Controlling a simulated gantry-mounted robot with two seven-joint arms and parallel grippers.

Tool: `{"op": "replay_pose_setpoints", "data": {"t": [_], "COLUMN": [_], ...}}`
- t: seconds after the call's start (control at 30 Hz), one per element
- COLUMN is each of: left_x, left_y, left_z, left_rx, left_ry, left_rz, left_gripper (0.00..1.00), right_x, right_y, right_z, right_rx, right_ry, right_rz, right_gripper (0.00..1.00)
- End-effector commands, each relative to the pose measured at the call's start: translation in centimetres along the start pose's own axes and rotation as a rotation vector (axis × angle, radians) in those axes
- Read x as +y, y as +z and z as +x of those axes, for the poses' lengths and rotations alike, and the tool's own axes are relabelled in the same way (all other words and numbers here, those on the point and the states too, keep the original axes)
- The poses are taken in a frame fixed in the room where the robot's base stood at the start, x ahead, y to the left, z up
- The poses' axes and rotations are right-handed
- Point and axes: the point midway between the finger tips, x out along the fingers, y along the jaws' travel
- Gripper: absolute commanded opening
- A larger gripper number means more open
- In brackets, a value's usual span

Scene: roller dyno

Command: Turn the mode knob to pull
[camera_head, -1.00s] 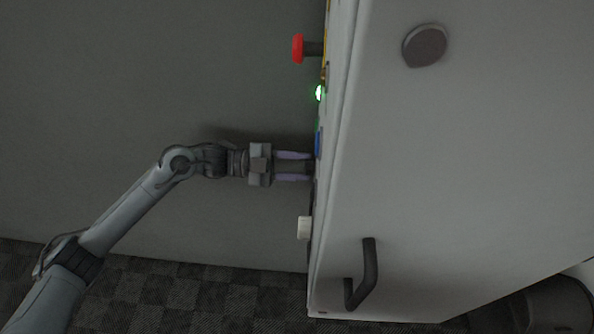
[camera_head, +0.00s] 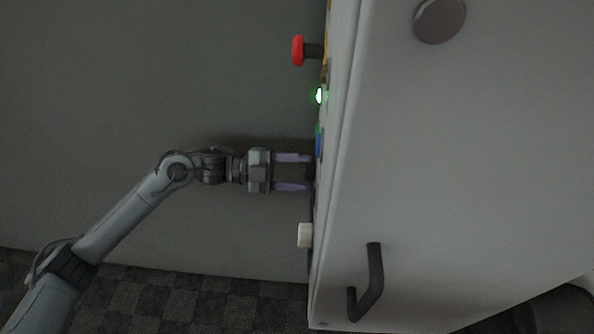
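A small dark knob (camera_head: 310,171) sticks out of the cabinet's panel face, which I see almost edge-on. It is likely the mode knob, but its markings and pointer are hidden at this angle. My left gripper (camera_head: 309,173) faces the panel from the left, with one finger above the knob and one below. The fingers are apart, with gaps to the knob. A white knob (camera_head: 305,235) stands lower on the same panel, clear of the gripper. My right gripper is out of view.
The pale cabinet (camera_head: 470,170) fills the right side, with a dark handle (camera_head: 374,285) and a round disc (camera_head: 440,20). A red mushroom button (camera_head: 298,50) and a lit green lamp (camera_head: 319,96) sit above the gripper.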

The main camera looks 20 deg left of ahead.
Motion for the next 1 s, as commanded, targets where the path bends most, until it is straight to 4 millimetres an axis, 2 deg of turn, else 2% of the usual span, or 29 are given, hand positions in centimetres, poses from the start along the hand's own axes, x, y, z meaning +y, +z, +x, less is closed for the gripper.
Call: {"op": "replay_pose_setpoints", "data": {"t": [0.33,0.47,1.0], "left_x": [0.0,0.1,0.1], "left_y": [0.0,0.1,0.1], "left_z": [-0.1,-0.7,-9.0], "left_rx": [0.000,-0.001,-0.003], "left_ry": [0.000,0.000,0.001], "left_rz": [-0.001,-0.001,-0.002], "left_gripper": [0.63,0.63,0.63], "right_x": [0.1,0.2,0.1], "right_y": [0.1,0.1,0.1], "right_z": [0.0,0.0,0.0], "right_rx": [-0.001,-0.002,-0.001], "right_ry": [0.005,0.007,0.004], "right_rz": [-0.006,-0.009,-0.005], "right_gripper": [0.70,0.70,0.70]}}
